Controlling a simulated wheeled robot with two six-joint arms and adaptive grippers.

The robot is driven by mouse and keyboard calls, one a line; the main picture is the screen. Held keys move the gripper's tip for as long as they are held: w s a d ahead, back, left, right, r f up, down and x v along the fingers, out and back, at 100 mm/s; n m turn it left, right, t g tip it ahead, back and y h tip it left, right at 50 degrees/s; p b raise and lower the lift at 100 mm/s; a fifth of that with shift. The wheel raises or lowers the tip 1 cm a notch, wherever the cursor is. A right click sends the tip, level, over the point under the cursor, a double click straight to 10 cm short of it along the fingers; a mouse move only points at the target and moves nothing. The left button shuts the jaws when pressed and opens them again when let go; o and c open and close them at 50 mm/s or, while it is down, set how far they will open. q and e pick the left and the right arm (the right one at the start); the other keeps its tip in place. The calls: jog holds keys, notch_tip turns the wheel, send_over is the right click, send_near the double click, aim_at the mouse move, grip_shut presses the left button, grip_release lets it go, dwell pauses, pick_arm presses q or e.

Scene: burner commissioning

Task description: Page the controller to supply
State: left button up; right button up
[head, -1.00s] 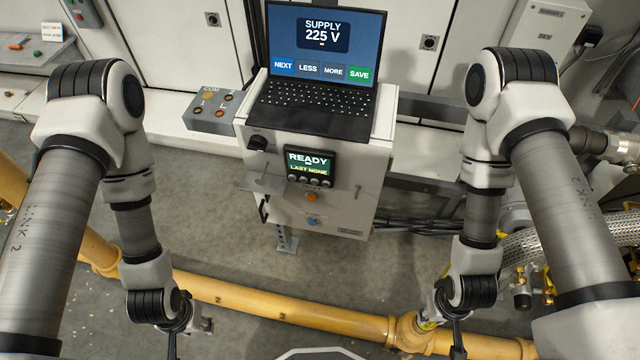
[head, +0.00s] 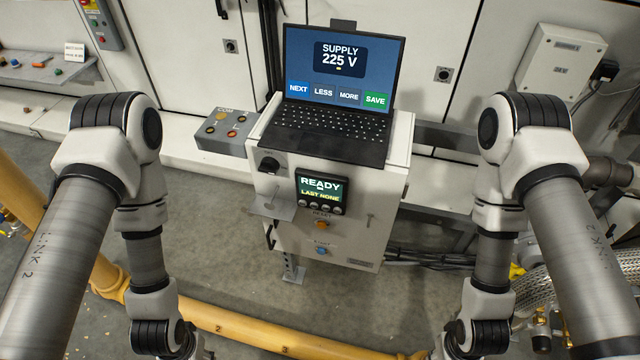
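The controller is a white cabinet (head: 345,235) with a small display (head: 320,190) reading "READY" and "LAST NONE", with several buttons below it. A black laptop (head: 318,130) stands open on top. Its screen (head: 340,66) reads "SUPPLY 225 V" above NEXT (head: 298,88), LESS (head: 323,92), MORE (head: 349,96) and SAVE (head: 375,99) buttons. Both my arms hang down on either side of the cabinet, apart from it. My left and right grippers are below the picture's lower edge or hidden, so their fingers do not show.
A grey box with several buttons (head: 224,130) sits left of the laptop. A black knob (head: 269,165) and an orange button (head: 322,224) are on the cabinet front. A yellow pipe (head: 240,325) crosses the floor in front.

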pick_arm(q)
grip_shut()
dwell(1.2)
